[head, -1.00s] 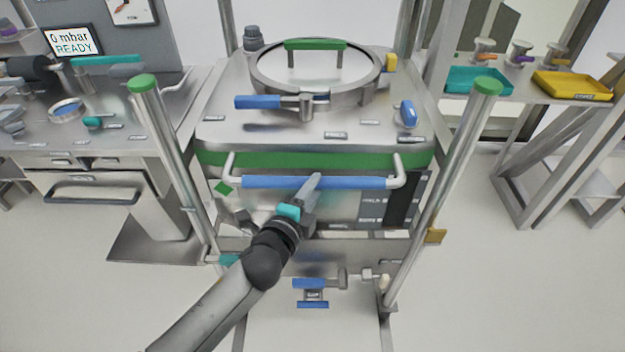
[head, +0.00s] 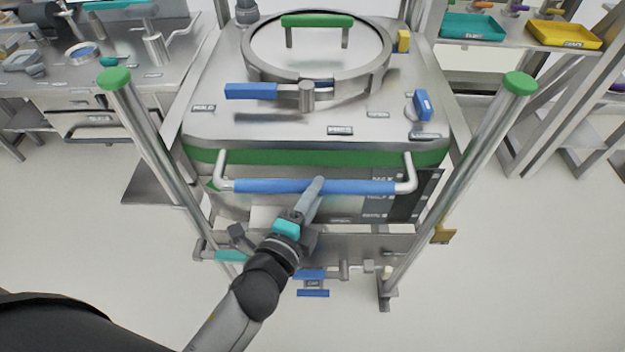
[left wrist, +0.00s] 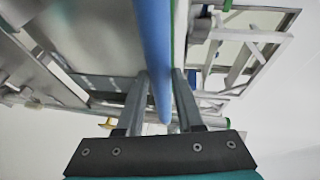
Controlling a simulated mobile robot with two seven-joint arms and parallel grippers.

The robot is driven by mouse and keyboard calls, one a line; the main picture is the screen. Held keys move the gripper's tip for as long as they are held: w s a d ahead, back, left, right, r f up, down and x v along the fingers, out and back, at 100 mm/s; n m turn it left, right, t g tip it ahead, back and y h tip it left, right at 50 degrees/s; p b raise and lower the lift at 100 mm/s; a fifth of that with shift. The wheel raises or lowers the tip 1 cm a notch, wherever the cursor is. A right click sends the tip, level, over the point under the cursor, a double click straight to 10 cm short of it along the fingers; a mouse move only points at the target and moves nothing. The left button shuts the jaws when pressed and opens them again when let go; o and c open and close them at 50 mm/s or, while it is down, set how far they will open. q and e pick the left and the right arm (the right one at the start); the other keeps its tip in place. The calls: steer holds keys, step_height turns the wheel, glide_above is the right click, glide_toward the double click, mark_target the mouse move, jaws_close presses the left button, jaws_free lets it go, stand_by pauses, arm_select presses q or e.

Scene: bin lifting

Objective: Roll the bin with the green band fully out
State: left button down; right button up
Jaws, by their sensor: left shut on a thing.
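The bin with the green band (head: 320,157) stands between two green-capped posts in the head view. It has a steel lid with a round hatch and a green top handle (head: 316,20). A blue push bar (head: 265,186) runs across its front. My left gripper (head: 314,190) is shut on the middle of this bar. In the left wrist view the blue bar (left wrist: 153,45) passes between the two fingers (left wrist: 158,95). The bin's lower part is partly hidden by my arm and the bar. My right gripper is in neither view.
The left post (head: 150,140) and right post (head: 475,150) flank the bin. A bench (head: 60,75) stands left, and a shelf with teal tray (head: 472,27) and yellow tray (head: 563,34) right.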

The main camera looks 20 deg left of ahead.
arm_select(q)
steer(key=shift+s+d+f, duration=0.25)
steer(key=shift+s+f, duration=0.1)
steer(key=shift+s, duration=0.15)
steer(key=c, duration=1)
jaws_free()
steer(key=o, duration=0.5)
steer(key=shift+w, duration=0.2)
steer(key=shift+c, duration=0.2)
steer(key=shift+r, duration=0.1)
steer(key=shift+s, duration=0.1)
steer(key=b+v, duration=0.2)
steer(key=v, duration=1.3)
